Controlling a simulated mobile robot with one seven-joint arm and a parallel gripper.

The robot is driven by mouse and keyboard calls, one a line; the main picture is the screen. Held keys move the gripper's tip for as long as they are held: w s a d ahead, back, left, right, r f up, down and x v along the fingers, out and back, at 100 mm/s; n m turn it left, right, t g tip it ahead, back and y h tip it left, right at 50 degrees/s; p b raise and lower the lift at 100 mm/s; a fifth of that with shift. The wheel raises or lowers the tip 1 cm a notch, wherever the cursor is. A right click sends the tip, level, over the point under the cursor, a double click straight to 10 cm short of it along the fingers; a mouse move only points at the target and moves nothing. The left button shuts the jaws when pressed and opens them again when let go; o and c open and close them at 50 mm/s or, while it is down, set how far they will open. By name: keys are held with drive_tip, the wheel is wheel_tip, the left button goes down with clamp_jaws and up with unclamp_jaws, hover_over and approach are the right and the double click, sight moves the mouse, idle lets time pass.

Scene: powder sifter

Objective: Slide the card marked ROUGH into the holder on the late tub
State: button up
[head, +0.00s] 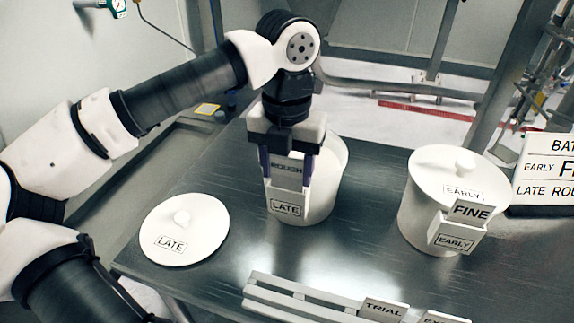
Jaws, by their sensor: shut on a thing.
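The late tub (327,186) stands open on the steel table, with a holder (286,208) marked LATE on its front. My gripper (286,172) is shut on the grey card marked ROUGH (287,174), pointing down in front of the tub. The card is upright, directly above the LATE label. Its lower edge meets the top of the holder in this view; I cannot tell whether it sits inside the slot. The fingers cover the card's side edges.
The lid marked LATE (186,236) lies flat at left. The lidded early tub (420,190) stands at right with a FINE card (471,211) in its holder. A rack (300,297) with a TRIAL card (383,310) is at the front. A sign (545,170) stands far right.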

drive_tip(key=shift+f+b, duration=0.8)
drive_tip(key=shift+f, duration=0.15)
drive_tip(key=o, duration=1)
drive_tip(key=shift+o, duration=0.2)
drive_tip(key=shift+r, duration=0.1)
